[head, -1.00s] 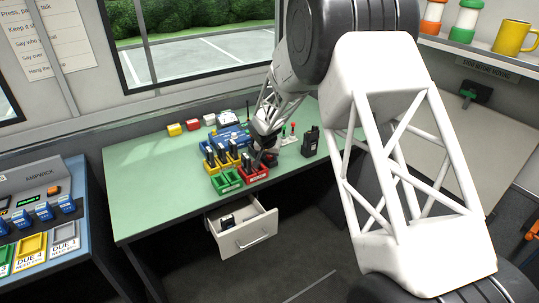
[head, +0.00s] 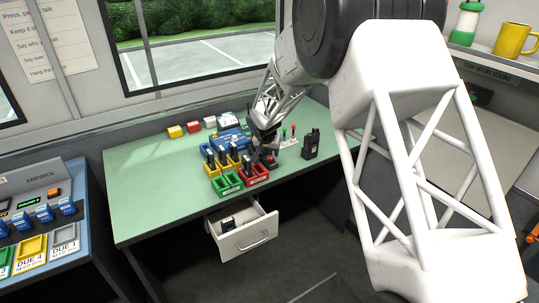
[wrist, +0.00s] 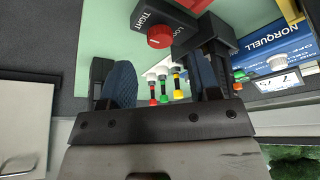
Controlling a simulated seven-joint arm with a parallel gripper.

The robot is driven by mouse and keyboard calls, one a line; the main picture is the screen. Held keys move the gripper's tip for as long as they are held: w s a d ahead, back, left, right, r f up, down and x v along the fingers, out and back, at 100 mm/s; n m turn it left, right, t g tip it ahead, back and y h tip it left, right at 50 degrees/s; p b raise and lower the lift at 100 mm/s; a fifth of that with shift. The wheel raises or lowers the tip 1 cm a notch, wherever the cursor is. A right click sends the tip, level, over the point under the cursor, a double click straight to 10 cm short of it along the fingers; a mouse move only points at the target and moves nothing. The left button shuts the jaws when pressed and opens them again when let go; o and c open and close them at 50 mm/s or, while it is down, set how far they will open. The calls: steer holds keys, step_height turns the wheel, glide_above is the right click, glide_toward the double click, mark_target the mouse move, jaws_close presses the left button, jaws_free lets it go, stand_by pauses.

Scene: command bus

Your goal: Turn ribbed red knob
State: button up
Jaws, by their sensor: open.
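The red knob (wrist: 160,37) sits on a dark block marked TIGHT and LOOSE, at the top middle of the wrist view. Its ribs are too small to make out. In the head view a small dark block (head: 270,160) with a bit of red shows by the bench's front edge, partly hidden by my gripper. My gripper (wrist: 163,82) is open and empty, with its two blue-padded fingers apart. In the picture the knob lies above the gap between the fingertips, and the fingers are not around it. In the head view my gripper (head: 264,146) is over the bench.
A blue NORQUELL unit (wrist: 285,45) is at the right of the wrist view. A black radio (head: 310,144) and small coloured levers (head: 290,138) stand to the right. A drawer (head: 243,234) hangs open below.

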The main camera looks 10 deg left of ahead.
steer(key=shift+v, duration=1.5)
steer(key=shift+d, duration=0.1)
steer(key=s+d+r+g, duration=0.1)
steer(key=s+d+r, duration=0.9)
steer(key=d, duration=0.3)
steer(key=s+d+r, duration=1)
steer(key=d, duration=0.4)
steer(key=s+d, duration=0.4)
steer(key=s, duration=0.6)
steer(key=s+d, duration=0.5)
steer(key=s, duration=0.6)
steer(key=s+d+r+g, duration=0.1)
steer(key=s+d, duration=0.4)
steer(key=s, duration=0.6)
